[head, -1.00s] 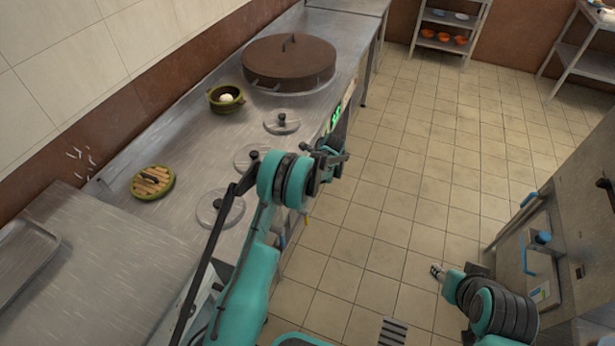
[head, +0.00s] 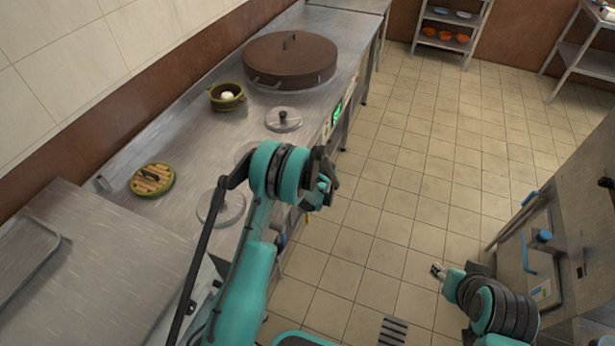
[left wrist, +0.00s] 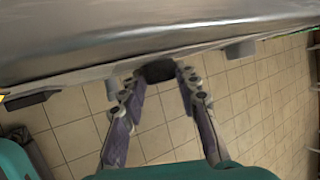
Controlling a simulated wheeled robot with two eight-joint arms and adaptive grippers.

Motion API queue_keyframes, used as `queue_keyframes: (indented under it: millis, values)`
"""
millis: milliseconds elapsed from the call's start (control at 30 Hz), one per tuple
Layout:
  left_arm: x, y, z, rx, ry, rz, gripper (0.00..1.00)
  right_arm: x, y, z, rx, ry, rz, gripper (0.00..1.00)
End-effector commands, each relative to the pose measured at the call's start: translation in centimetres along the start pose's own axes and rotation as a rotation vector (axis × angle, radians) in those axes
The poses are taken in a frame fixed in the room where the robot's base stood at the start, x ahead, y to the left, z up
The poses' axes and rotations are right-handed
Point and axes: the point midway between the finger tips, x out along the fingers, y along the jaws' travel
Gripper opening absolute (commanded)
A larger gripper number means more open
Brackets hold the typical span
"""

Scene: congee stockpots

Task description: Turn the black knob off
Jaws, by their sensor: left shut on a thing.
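The black knob (left wrist: 160,71) sticks out from the front panel of the steel counter in the left wrist view. My left gripper (left wrist: 158,82) has its two fingers on either side of it and is shut on it. In the head view my left gripper (head: 325,188) is beside the counter's front edge, and the knob is hidden there behind the arm and gripper. My right gripper (head: 437,271) is low over the floor at the right, away from the counter; its fingers are too small to read.
A grey knob (left wrist: 240,49) sits to the right along the panel.

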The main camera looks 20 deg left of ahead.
Motion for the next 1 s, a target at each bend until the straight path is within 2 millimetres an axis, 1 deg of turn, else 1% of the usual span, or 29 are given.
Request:
queue_keyframes:
  millis: [167, 200, 233, 267, 567, 667, 767, 1000]
  values:
    - [0.0, 0.0, 0.0, 0.001, 0.0, 0.001, 0.02, 0.0, 0.0, 0.0, 0.0, 0.0, 0.0, 0.4]
    - [0.0, 0.0, 0.0, 0.001, 0.0, 0.001, 0.39, 0.0, 0.0, 0.0, 0.0, 0.0, 0.0, 0.4]
    - [0.0, 0.0, 0.0, 0.001, 0.0, 0.001, 0.47, 0.0, 0.0, 0.0, 0.0, 0.0, 0.0, 0.4]
    - [0.0, 0.0, 0.0, 0.001, 0.0, 0.001, 0.52, 0.0, 0.0, 0.0, 0.0, 0.0, 0.0, 0.4]
    - [-0.1, 0.0, 0.0, 0.001, 0.0, 0.001, 0.52, 0.0, 0.0, 0.0, 0.0, 0.0, 0.0, 0.4]
    - [-0.7, -0.1, 0.0, 0.002, 0.0, 0.001, 0.52, 0.0, 0.0, 0.0, 0.0, 0.0, 0.0, 0.4]
    - [-2.3, -0.1, 0.0, 0.003, 0.0, 0.0, 0.52, 0.0, 0.0, 0.0, 0.0, 0.0, 0.0, 0.4]
    - [-7.7, 0.0, -0.1, 0.003, 0.001, 0.0, 0.52, 0.0, 0.0, 0.0, 0.0, 0.0, 0.0, 0.4]
